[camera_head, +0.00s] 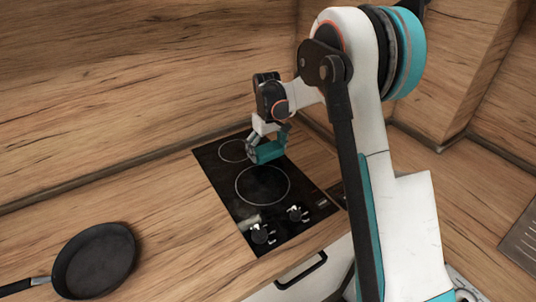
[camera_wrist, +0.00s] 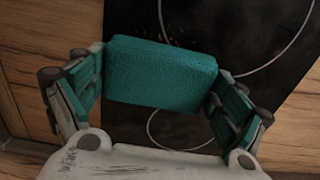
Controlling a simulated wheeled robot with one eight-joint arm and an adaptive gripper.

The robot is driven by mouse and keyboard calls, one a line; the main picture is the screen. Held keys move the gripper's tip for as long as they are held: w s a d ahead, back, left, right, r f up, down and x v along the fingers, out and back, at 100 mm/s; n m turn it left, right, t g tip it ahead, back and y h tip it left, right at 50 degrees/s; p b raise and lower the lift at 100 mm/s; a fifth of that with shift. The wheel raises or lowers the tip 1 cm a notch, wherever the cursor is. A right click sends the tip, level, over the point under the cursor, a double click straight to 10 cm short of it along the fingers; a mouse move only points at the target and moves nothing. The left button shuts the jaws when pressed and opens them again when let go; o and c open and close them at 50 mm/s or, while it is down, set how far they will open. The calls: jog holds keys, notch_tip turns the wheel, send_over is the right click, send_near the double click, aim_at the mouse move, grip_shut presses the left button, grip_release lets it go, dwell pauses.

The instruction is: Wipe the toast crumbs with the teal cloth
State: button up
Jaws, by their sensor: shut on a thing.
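The teal cloth (camera_head: 267,153) looks like a thick, block-shaped pad. In the wrist view the cloth (camera_wrist: 162,74) spans between the two fingers of my gripper (camera_wrist: 160,68), which are shut on its ends. In the head view my gripper (camera_head: 262,143) holds it over the rear part of the black hob (camera_head: 222,180), between the two ring markings. I cannot tell whether the cloth touches the glass. A few tiny pale specks, perhaps toast crumbs (camera_wrist: 174,43), show on the hob just past the cloth's edge in the wrist view. Anything under the cloth is hidden.
A dark frying pan (camera_head: 95,262) sits on the wooden counter at the lower left. Two control knobs (camera_head: 262,234) stand up at the hob's front. The oak splashback (camera_head: 130,80) rises behind. My arm covers much of the right side.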

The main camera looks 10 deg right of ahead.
jog(key=shift+s+r, duration=0.25)
jog(key=shift+r, duration=0.45)
jog(key=shift+w+r+p, duration=0.25)
jog(key=shift+r+p, duration=0.3)
jog(key=shift+p, duration=0.05)
jog(key=shift+s+r+p, duration=0.15)
jog(key=shift+r+p, duration=0.25)
jog(key=shift+r, duration=0.45)
jog(key=shift+r+p, duration=0.45)
jog(key=shift+r, duration=0.4)
